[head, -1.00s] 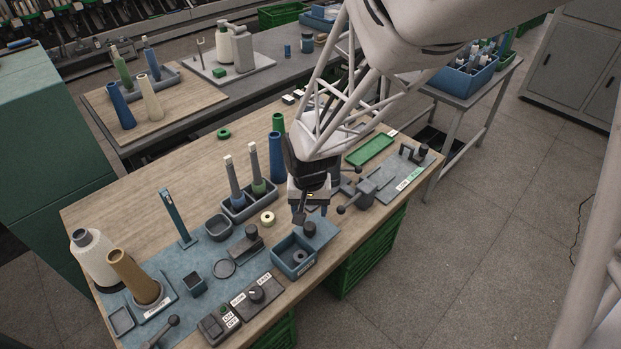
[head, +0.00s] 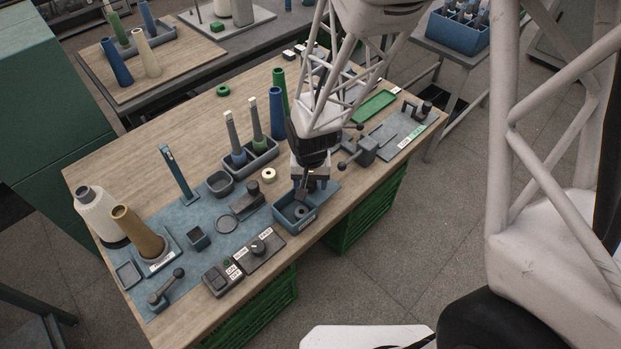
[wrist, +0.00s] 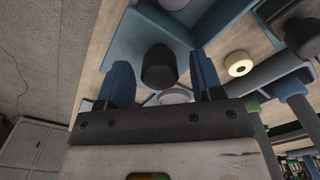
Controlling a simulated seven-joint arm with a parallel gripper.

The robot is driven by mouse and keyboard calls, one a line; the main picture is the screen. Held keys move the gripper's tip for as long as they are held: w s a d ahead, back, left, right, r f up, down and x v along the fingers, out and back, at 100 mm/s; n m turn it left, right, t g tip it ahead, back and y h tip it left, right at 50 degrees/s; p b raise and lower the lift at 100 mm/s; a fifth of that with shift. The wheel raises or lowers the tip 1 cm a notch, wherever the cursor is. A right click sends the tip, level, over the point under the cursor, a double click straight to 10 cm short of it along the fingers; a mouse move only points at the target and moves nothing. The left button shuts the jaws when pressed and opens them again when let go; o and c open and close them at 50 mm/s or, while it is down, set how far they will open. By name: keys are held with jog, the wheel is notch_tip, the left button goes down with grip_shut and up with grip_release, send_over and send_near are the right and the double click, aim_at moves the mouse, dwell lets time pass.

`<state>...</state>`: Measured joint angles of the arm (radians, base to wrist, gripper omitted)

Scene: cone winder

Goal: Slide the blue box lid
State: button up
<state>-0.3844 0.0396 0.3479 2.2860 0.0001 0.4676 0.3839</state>
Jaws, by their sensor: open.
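The blue box (head: 285,220) stands near the front edge of the bench, its top partly open with a round grey part inside. Its flat blue lid (head: 328,190) reaches out to the right behind it. The lid's dark knob (wrist: 158,66) shows in the wrist view, on the blue lid surface (wrist: 135,30). My gripper (head: 306,192) is low over the lid and box, pointing down. In the wrist view my gripper (wrist: 162,80) is open, with the knob in the gap between its blue fingers; contact cannot be told. The arm hides the knob in the head view.
A grey lever device (head: 365,150) stands close on the right. A cream ring (head: 268,174), a tray with bobbins (head: 250,157) and a switch box (head: 222,278) are nearby. Bare wood lies at the back left (head: 160,130).

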jog(key=shift+f, duration=0.2)
grip_shut()
jog(key=s+a, duration=0.6)
jog(key=shift+a, duration=0.15)
dwell(0.7)
jog(key=shift+s, duration=0.15)
grip_release()
jog(key=shift+r, duration=0.1)
notch_tip(320, 180, up, 8)
dwell(0.8)
